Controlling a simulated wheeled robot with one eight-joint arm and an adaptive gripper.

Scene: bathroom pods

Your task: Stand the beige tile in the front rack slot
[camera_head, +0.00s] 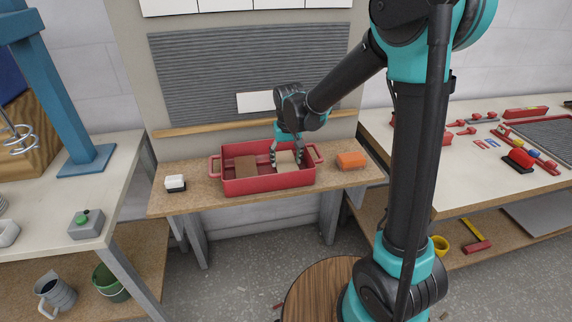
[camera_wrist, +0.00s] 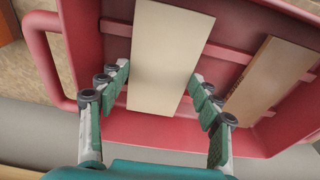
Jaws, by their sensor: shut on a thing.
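The beige tile (camera_head: 286,166) is in the right part of a red tray (camera_head: 268,185) on the wooden bench. In the wrist view the beige tile (camera_wrist: 168,45) is long and pale, above the tray's raised ribs. My gripper (camera_head: 288,156) reaches down into the tray. In the wrist view my gripper (camera_wrist: 160,88) has one finger on each long side of the tile and is shut on it. I cannot tell whether the tile is lifted off the tray floor. I cannot make out a rack slot in either view.
A brown tile (camera_head: 246,166) lies in the tray's left part; it shows at right in the wrist view (camera_wrist: 268,78). An orange block (camera_head: 351,160) stands right of the tray, a white-topped black block (camera_head: 175,183) left. A ribbed grey panel (camera_head: 240,65) is behind.

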